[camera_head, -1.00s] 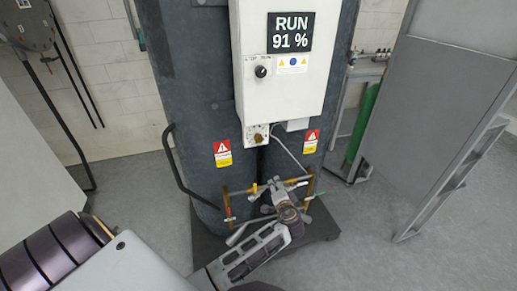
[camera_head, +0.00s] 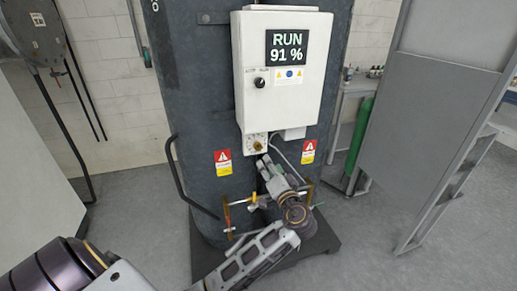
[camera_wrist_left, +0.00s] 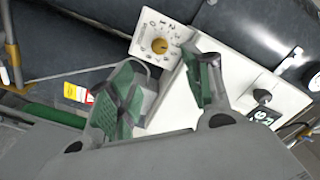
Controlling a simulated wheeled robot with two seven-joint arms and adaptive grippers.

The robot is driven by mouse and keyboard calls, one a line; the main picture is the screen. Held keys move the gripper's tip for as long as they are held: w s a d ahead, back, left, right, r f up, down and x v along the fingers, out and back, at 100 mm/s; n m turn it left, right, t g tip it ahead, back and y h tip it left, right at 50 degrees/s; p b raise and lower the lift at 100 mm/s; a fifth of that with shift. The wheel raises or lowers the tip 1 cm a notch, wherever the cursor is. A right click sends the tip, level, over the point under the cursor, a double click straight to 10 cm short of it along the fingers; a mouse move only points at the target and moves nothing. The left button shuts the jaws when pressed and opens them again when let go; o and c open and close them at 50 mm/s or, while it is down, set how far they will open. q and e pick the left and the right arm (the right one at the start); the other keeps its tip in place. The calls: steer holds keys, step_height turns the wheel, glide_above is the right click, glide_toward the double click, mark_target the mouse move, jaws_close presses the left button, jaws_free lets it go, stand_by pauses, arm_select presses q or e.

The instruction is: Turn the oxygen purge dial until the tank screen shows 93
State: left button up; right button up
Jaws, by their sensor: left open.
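The tank screen (camera_head: 287,47) reads RUN 91 % on the white control box (camera_head: 240,60). The oxygen purge dial (camera_head: 258,146) is a small brass knob on a white plate under the box. In the left wrist view the dial (camera_wrist_left: 160,45) sits on its numbered plate (camera_wrist_left: 146,34). My left gripper (camera_head: 264,162) is just below the dial in the head view. In the wrist view its green-padded fingers (camera_wrist_left: 165,78) are spread and empty, with the dial beyond them, apart from both. My right gripper is not in view.
A black knob (camera_head: 259,82) is on the box's front. Dark tanks (camera_head: 195,110) stand behind, with brass piping (camera_head: 240,202) below and a bent black handle (camera_head: 180,180) at the left. A grey panel (camera_head: 440,110) stands at the right. The floor between is clear.

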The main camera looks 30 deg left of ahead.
mark_target(259, 148)
arm_select(q)
steer(key=p+x, duration=0.1)
steer(key=x, duration=1.1)
steer(key=shift+p, duration=0.35)
steer(key=shift+w+a, duration=0.6)
steer(key=shift+a, duration=0.05)
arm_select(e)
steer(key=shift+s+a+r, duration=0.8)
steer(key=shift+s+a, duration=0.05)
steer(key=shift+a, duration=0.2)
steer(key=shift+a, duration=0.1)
